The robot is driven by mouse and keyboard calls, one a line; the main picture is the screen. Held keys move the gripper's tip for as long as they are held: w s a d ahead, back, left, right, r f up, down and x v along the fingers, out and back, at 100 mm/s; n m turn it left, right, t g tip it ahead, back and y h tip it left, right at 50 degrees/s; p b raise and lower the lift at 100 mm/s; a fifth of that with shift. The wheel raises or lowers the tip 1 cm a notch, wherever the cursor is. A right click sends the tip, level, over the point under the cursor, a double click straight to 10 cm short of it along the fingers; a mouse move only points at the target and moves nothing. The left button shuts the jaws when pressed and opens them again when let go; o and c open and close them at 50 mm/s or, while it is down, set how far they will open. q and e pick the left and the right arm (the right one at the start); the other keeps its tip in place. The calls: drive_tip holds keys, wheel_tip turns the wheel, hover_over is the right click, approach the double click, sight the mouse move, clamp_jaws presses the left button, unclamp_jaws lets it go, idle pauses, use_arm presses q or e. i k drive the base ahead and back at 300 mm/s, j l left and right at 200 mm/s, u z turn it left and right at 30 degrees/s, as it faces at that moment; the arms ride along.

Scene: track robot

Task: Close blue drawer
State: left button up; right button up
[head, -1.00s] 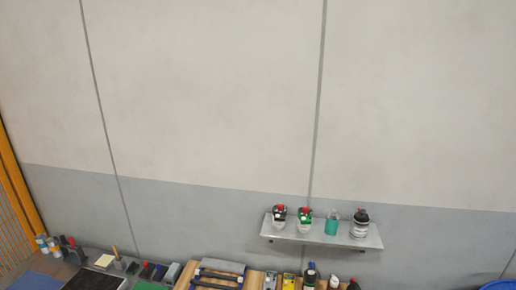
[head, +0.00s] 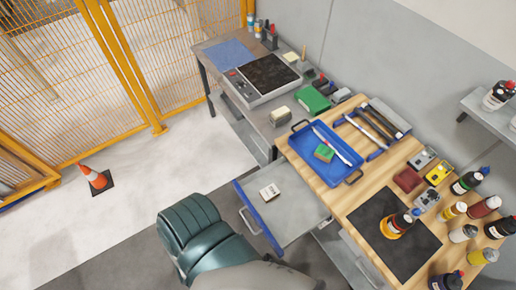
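The blue drawer (head: 260,219) is pulled out from under the wooden workbench (head: 345,200), toward the lower left of the picture. Its front panel is blue with a grey handle (head: 248,221) on the outside. The grey inside of the drawer lies open to view and holds a small white box or card (head: 270,192). A ribbed dark green part, apparently mine, stands at the bottom left of the drawer and appears close to its front. I cannot tell whether it touches. Neither gripper's fingers show.
A grey table (head: 212,56) adjoins. Floor at left is clear except an orange cone (head: 94,178). A yellow fence (head: 110,55) stands behind.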

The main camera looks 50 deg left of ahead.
sight(298, 211)
drive_tip(key=k+j+u, duration=0.65)
drive_tip(key=k+j, duration=0.05)
drive_tip(key=j, duration=0.05)
